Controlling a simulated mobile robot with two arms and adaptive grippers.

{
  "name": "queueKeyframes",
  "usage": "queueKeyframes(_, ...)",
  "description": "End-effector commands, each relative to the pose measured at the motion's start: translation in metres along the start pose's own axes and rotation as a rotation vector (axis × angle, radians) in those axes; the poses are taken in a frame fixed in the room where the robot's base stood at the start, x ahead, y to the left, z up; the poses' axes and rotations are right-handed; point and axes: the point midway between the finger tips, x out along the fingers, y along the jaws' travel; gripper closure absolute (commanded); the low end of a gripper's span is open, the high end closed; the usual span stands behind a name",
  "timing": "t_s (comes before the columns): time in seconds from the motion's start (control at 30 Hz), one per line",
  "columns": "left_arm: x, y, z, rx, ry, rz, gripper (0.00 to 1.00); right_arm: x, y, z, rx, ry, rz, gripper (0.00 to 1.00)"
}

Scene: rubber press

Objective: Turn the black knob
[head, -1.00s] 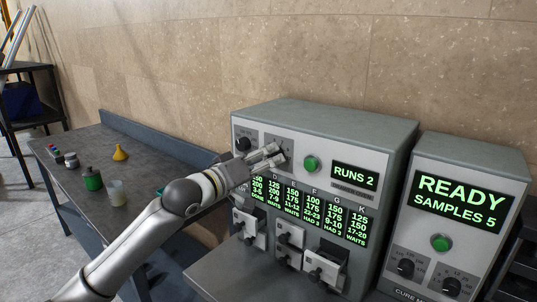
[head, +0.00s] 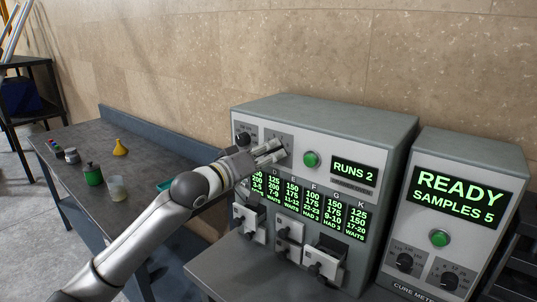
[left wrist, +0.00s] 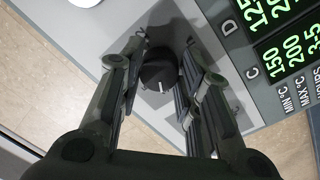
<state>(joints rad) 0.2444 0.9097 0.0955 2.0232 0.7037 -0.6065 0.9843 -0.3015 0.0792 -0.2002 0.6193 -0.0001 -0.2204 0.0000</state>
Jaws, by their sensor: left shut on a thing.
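The black knob (left wrist: 160,72) is round with a white pointer mark and sits on the grey panel of the press box. My left gripper (left wrist: 158,85) has one finger on each side of it and is shut on it. In the head view my left gripper (head: 272,153) reaches the upper left of the box's front, and its fingers hide most of that knob. Another black knob (head: 243,138) shows just left of it. My right gripper is not in view.
The press box (head: 370,125) has a green button (head: 311,159), a "RUNS 2" display (head: 354,171) and lower latches (head: 326,262). A meter box (head: 462,150) reading "READY SAMPLES 5" stands at right. A dark table (head: 75,133) at left holds small jars and a yellow funnel (head: 119,147).

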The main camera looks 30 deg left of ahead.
Motion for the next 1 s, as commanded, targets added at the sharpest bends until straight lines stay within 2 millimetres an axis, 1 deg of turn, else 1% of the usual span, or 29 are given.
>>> queueKeyframes(0.17,0.0,0.0,0.0,0.03,-0.002,-0.003,0.92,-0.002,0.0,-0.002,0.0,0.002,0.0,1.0)
queueKeyframes(0.37,0.0,0.0,-0.001,0.126,-0.008,-0.007,0.92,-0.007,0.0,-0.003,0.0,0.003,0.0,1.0)
queueKeyframes(0.57,0.0,0.0,-0.002,0.289,-0.017,-0.015,0.92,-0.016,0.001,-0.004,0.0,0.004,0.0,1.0)
queueKeyframes(1.0,0.0,0.001,-0.003,0.708,-0.038,-0.031,0.92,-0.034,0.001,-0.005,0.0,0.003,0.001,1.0)
